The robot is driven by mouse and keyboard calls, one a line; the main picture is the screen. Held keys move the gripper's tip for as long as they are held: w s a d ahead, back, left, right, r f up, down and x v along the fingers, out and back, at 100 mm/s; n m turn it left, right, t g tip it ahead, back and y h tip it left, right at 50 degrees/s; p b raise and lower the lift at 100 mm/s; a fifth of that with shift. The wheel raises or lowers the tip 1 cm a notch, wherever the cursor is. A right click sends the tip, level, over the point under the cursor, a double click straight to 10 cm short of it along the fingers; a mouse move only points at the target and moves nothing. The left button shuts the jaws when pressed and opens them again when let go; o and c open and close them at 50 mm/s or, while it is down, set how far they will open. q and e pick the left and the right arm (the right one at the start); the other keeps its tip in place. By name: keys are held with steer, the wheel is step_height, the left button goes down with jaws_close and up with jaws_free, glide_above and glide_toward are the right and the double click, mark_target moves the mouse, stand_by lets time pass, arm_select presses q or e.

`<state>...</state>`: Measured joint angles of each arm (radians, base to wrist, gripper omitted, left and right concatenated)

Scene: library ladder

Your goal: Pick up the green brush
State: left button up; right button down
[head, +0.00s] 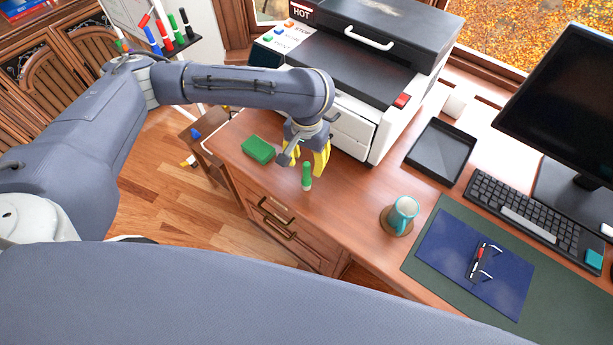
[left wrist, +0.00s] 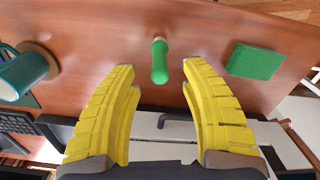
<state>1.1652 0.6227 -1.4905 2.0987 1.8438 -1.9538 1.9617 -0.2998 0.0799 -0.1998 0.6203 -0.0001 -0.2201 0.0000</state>
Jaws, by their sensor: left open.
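A slim green upright item (head: 306,177), perhaps the brush, stands on the wooden desk in the head view. In the left wrist view the green item (left wrist: 160,62) is beyond the gap between the fingertips, near the middle. I cannot make out bristles. A flat green block (head: 258,150) lies to its left on the desk; it also shows at the right in the left wrist view (left wrist: 254,61). My left gripper (head: 308,166) has yellow fingers (left wrist: 158,75), spread apart and empty, pointing at the slim green item. My right gripper is out of view.
A printer (head: 350,75) stands right behind my left gripper. A teal mug (head: 402,214) on a round coaster stands to the right. A black tray (head: 440,152), keyboard (head: 525,212) and blue folder (head: 475,258) lie farther right. The desk's front edge is close.

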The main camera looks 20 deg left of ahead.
mark_target(307, 172)
arm_select(q)
steer(key=shift+f, duration=2.55)
jaws_close()
